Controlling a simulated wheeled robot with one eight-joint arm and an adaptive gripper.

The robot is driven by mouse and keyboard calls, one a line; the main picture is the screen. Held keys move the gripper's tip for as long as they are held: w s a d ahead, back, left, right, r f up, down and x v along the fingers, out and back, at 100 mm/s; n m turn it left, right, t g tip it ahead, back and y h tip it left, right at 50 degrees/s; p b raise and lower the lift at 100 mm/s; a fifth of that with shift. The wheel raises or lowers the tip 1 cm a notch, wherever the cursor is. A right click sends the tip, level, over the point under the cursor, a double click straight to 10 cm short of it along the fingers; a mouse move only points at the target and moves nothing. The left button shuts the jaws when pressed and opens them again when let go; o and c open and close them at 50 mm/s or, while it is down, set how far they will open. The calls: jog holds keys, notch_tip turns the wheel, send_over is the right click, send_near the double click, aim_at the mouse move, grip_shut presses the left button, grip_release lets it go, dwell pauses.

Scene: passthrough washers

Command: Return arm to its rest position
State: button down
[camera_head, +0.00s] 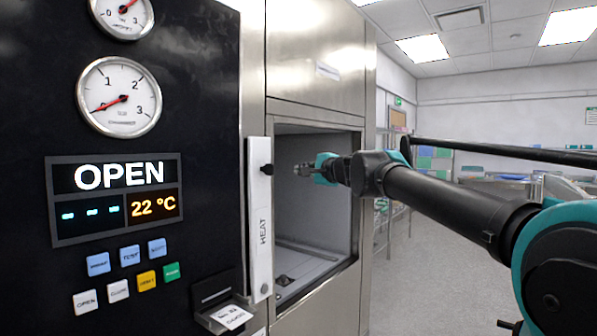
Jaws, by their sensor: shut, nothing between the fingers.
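My gripper (303,170) is at the end of my black and teal arm, which reaches in from the right. It is in front of the open chamber (335,235) of the steel washer, near the right side of the white HEAT panel (259,215). The gripper is small in view, and its fingers look closed with nothing held. I cannot tell how far it reaches into the opening. The chamber floor looks mostly bare, with a small dark patch near the front.
The black control panel (210,90) at left has gauges, several coloured buttons and a display (118,198) reading OPEN and 22 °C. A tray-like holder (225,315) juts out below. Open grey floor (430,285) lies right of the washer. Shelves and benches stand farther back.

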jog(key=shift+f, duration=0.1)
jog(key=s+d+f+n+g+h, duration=0.1)
jog(key=s+d+f+n+g, duration=0.2)
jog(key=f, duration=0.8)
jog(key=s+d+f+n+g+h, duration=0.1)
jog(key=s+f+n, duration=0.4)
jog(key=f, duration=0.7)
jog(key=s+d+f+n+g+h, duration=0.15)
jog(key=s+f, duration=0.35)
jog(key=f, duration=0.6)
jog(key=s+d+f+n+g+h, duration=0.2)
jog(key=s+d+f+h, duration=0.1)
jog(key=s+d+f, duration=0.4)
jog(key=s+d+f+n+g+h, duration=0.2)
jog(key=s+d+f, duration=0.5)
jog(key=s+f, duration=0.4)
notch_tip(320, 180, down, 4)
jog(key=shift+s+d+r+h, duration=0.1)
jog(key=shift+s+d+h, duration=0.2)
jog(key=shift+h, duration=0.25)
